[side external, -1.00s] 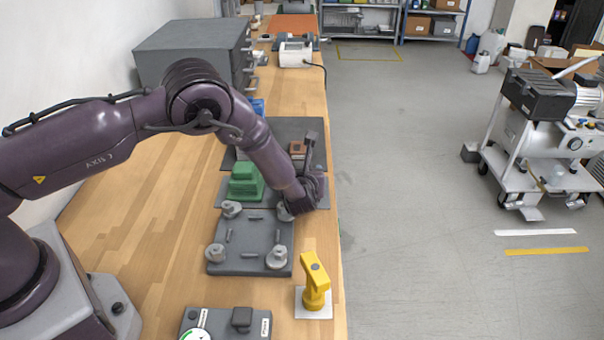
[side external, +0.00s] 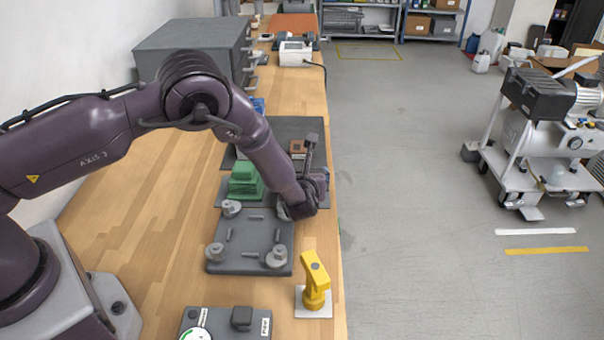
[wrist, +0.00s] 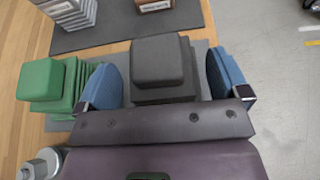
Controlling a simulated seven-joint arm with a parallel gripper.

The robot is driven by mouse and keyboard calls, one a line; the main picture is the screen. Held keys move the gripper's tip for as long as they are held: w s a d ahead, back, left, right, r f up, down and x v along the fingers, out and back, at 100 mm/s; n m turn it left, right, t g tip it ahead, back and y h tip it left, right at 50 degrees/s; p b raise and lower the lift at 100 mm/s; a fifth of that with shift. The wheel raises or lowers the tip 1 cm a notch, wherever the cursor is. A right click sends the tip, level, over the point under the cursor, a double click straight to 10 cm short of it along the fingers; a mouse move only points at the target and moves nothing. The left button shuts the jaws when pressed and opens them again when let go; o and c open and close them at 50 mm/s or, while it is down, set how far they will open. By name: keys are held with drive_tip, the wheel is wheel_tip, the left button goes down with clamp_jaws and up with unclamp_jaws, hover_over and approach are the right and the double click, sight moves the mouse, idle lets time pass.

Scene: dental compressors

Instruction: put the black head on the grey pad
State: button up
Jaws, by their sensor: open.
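The black head (wrist: 158,62), a dark block with a stepped, layered base, shows in the wrist view. My gripper (wrist: 163,80) is open, with one blue fingertip on each side of the head and a visible gap beside it. In the side view my gripper (side external: 312,192) is low over the bench's right edge and hides the head. A lighter grey pad (wrist: 201,45) lies under the head and the green stack. A darker grey pad (wrist: 95,36) lies beyond it, also seen in the side view (side external: 285,126). I cannot tell which pad is the task's.
A green finned stack (side external: 245,182) stands left of my gripper. A grey plate (side external: 255,262) with round fittings and pins lies nearer, then a yellow tool (side external: 316,280) on a white square. A grey finned block (wrist: 70,10) and a brownish block (wrist: 153,5) occupy the darker pad.

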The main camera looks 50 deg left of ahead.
drive_tip(key=v, duration=0.9)
drive_tip(key=shift+s+d, duration=0.3)
drive_tip(key=s+a+r+n+g+h, duration=0.1)
drive_tip(key=s+a+r+n+g, duration=0.15)
drive_tip(key=s+r+n, duration=0.35)
drive_tip(key=s+a+r+n+g, duration=0.1)
drive_tip(key=a+r+n+g, duration=0.1)
drive_tip(key=a+r+n, duration=0.35)
drive_tip(key=s+a+r+n+g+h, duration=0.15)
drive_tip(key=s+r+n, duration=0.25)
drive_tip(key=r, duration=0.4)
drive_tip(key=s+d+r+n+t+h, duration=0.1)
drive_tip(key=s+r+n+h, duration=0.2)
drive_tip(key=s, duration=0.5)
drive_tip(key=s+d+r+n+t+h, duration=0.1)
drive_tip(key=s+r+n+h, duration=0.3)
drive_tip(key=s+n, duration=0.4)
drive_tip(key=shift+d+r, duration=0.25)
drive_tip(key=shift+r, duration=0.5)
drive_tip(key=shift+s+n, duration=0.1)
drive_tip(key=shift+n, duration=0.15)
